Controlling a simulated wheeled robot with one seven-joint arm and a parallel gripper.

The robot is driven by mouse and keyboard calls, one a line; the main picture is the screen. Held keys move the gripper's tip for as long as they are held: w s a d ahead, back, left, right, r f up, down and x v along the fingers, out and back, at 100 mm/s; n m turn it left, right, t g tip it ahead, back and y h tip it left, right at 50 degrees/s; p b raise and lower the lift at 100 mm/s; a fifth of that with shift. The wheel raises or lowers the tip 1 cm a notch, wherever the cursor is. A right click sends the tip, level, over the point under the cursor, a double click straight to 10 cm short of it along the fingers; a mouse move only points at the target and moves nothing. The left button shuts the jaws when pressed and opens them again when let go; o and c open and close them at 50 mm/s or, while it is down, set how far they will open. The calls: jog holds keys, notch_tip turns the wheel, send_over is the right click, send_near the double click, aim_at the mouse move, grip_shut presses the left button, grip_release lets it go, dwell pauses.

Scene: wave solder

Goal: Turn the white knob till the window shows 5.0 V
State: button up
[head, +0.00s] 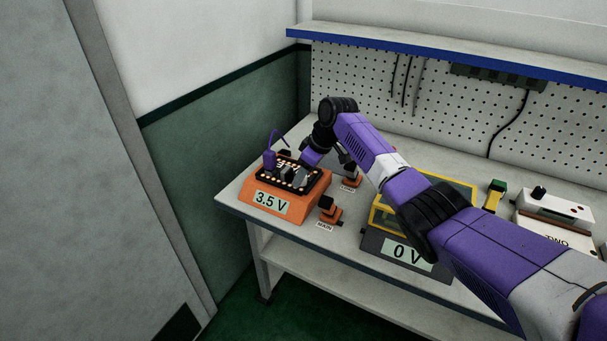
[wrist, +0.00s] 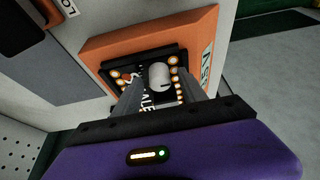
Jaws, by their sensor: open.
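The orange box (head: 313,200) stands at the left end of the bench, and its window (head: 271,203) reads 3.5 V. In the wrist view, the white knob (wrist: 158,76) sits on the box's black top panel with a dark mark on its side. My gripper (wrist: 165,88) is open, pointing at the panel, with one finger on each side of the knob in the picture. I cannot tell whether either finger touches it. In the head view my gripper (head: 297,176) is over the box top, and the knob is hard to make out there.
A switch labelled MAIN (head: 328,209) stands right of the orange box, with another switch (head: 352,175) behind it. A grey and yellow box (head: 376,245) reading 0 V lies beneath my arm.

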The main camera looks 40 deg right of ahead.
grip_shut()
jog(key=shift+a+r+m+p, duration=0.1)
jog(key=shift+m+p, duration=0.2)
jog(key=shift+p, duration=0.25)
jog(key=shift+r+m+h+p, duration=0.1)
jog(key=shift+m+h+p, duration=0.2)
jog(key=shift+m+p, duration=0.4)
jog(key=shift+a+m+h+p, duration=0.15)
jog(key=shift+m+h+p, duration=0.15)
jog(key=shift+m+p, duration=0.45)
jog(key=shift+m+h+p, duration=0.5)
jog(key=shift+m+p, duration=0.5)
jog(key=shift+m, duration=0.05)
jog(key=shift+m+h+p, duration=0.6)
jog(key=shift+m, duration=0.9)
jog(key=shift+f, duration=0.2)
